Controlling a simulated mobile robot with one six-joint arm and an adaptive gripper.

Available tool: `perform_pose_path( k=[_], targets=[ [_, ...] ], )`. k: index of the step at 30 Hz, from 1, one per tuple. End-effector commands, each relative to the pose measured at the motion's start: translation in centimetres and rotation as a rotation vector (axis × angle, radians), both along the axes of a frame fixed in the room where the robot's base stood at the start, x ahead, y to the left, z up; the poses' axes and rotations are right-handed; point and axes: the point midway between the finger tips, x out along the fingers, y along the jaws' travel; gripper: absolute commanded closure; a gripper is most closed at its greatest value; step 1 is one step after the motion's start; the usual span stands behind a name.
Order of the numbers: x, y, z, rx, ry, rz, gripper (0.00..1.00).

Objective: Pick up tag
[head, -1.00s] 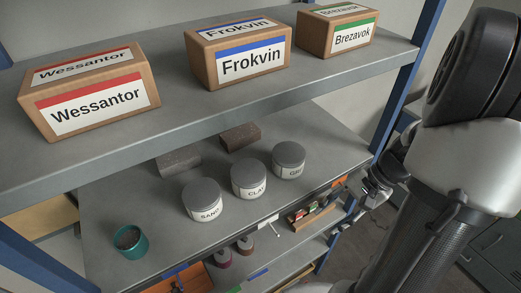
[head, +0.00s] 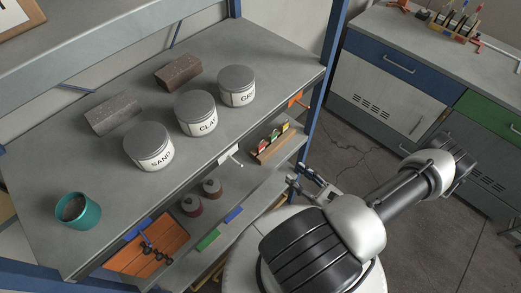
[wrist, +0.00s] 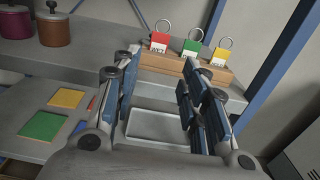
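Three ring-topped tags stand in a row on a wooden block (wrist: 180,68) in the wrist view: a red tag (wrist: 159,42), a green tag (wrist: 190,47) and a yellow tag (wrist: 218,57). The red one's label seems to read "WET"; the others' text is too small to read. In the head view the wooden block (head: 272,149) with the tags is on the lower shelf. My gripper (wrist: 158,80) is open, with nothing between its fingers, and faces the block from the front. In the head view my gripper (head: 314,187) is just right of the lower shelf.
The shelf above holds canisters (head: 148,146), bricks (head: 178,72) and a teal pot (head: 77,211). A blue post (wrist: 280,62) rises right of the block.

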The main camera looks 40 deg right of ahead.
Motion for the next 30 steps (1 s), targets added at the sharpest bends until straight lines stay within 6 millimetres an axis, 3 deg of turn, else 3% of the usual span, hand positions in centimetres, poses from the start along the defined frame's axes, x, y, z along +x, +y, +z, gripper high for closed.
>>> perform_pose_path(
  k=[15,26,30],
  targets=[
    [9.4,1.0,-0.1,0.000,0.000,0.009,0.60],
    [12.6,1.1,0.0,0.001,-0.001,0.004,0.60],
    [14.7,1.2,0.1,-0.001,0.000,0.008,0.60]
  ],
)
